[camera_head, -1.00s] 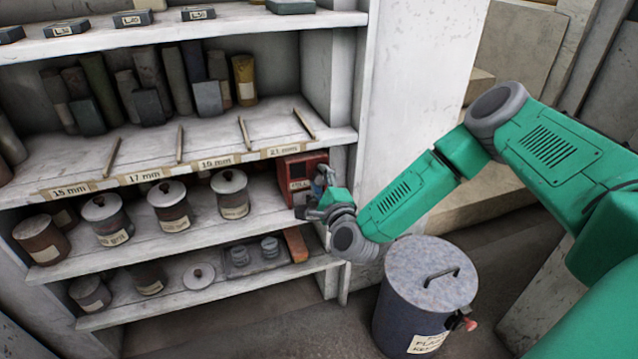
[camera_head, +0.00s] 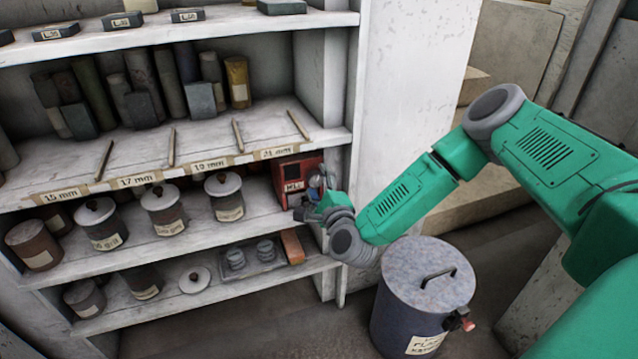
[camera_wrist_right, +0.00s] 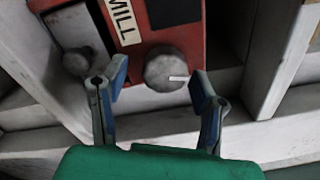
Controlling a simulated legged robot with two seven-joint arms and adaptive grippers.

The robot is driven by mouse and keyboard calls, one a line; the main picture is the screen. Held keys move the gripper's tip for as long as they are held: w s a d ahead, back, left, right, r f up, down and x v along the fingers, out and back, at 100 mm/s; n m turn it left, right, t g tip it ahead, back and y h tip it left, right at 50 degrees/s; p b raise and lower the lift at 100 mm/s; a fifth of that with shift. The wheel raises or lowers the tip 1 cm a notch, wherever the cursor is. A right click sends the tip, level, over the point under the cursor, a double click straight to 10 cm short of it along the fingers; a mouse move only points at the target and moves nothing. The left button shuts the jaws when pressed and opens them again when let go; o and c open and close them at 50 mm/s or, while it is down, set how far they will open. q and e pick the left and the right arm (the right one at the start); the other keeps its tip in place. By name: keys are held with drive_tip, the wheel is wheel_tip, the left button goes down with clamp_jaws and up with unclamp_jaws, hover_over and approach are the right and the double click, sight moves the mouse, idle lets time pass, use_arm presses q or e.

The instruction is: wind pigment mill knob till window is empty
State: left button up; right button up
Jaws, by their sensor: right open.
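The red pigment mill (camera_head: 291,170) stands at the right end of the middle shelf in the head view. In the right wrist view its red front (camera_wrist_right: 185,25) carries a white label reading "MILL" (camera_wrist_right: 122,20) and a dark window (camera_wrist_right: 170,10). The grey round knob (camera_wrist_right: 165,70), with a white mark pointing right, sits below the window. My right gripper (camera_wrist_right: 152,88) is open, its blue-padded fingers to either side of the knob and apart from it. In the head view the right gripper (camera_head: 312,203) partly hides the mill front. My left gripper is not in view.
Several lidded jars (camera_head: 162,208) stand left of the mill on the same shelf. The shelf's white side wall (camera_head: 395,120) is close to my right arm. A lidded grey bin (camera_head: 420,300) stands on the floor below the arm.

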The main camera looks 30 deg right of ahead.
drive_tip(key=shift+s+a, duration=0.15)
drive_tip(key=shift+a, duration=0.05)
drive_tip(key=v, duration=1.1)
drive_tip(key=shift+s, duration=0.35)
drive_tip(key=shift+d, duration=0.15)
